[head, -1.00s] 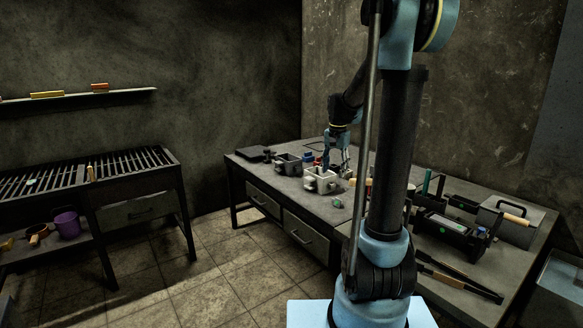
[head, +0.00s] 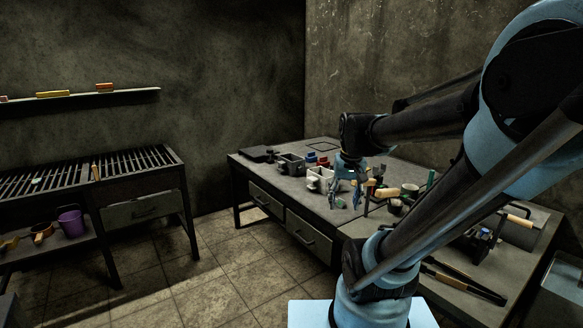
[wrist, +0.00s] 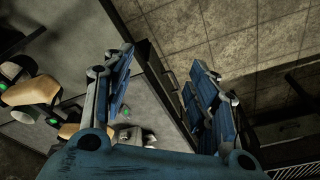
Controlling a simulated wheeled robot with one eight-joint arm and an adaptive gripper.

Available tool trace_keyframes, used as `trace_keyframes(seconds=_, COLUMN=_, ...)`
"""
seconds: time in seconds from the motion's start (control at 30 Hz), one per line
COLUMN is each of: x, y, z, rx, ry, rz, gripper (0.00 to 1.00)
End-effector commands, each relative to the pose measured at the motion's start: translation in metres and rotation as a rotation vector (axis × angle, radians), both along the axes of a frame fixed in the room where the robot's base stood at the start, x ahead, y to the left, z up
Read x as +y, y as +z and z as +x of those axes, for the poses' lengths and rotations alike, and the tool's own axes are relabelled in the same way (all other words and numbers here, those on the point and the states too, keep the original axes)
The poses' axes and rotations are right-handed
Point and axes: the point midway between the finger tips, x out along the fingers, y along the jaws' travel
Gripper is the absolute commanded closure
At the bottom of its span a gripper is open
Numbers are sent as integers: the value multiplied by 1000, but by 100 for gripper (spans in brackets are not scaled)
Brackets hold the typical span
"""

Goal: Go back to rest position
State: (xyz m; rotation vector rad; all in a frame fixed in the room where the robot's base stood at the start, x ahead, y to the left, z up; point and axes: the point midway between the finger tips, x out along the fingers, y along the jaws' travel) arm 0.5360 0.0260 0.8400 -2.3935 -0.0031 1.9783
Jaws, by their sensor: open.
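My gripper (head: 345,188) hangs at the front edge of the workbench (head: 262,181) in the head view, its fingers pointing down. In the wrist view my gripper (wrist: 165,85) is open with its two blue fingers well apart.
Metal flasks (head: 291,164) stand on the bench left of my gripper. Wooden-handled tools (head: 386,192) lie to its right, and long tongs (head: 465,283) lie nearer. A slatted table (head: 130,164) stands at the left. The tiled floor (head: 235,265) between is clear.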

Motion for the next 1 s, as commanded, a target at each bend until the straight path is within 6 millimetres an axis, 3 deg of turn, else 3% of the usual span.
trace_keyframes(seconds=0.2, x=-15, y=-31, z=-51, rx=-4, ry=17, rz=-16, gripper=47)
trace_keyframes(seconds=0.43, x=-23, y=-62, z=-89, rx=-5, ry=32, rz=-30, gripper=47)
trace_keyframes(seconds=0.63, x=-25, y=-76, z=-103, rx=-6, ry=42, rz=-35, gripper=47)
trace_keyframes(seconds=1.0, x=-26, y=-77, z=-104, rx=-6, ry=43, rz=-36, gripper=47)
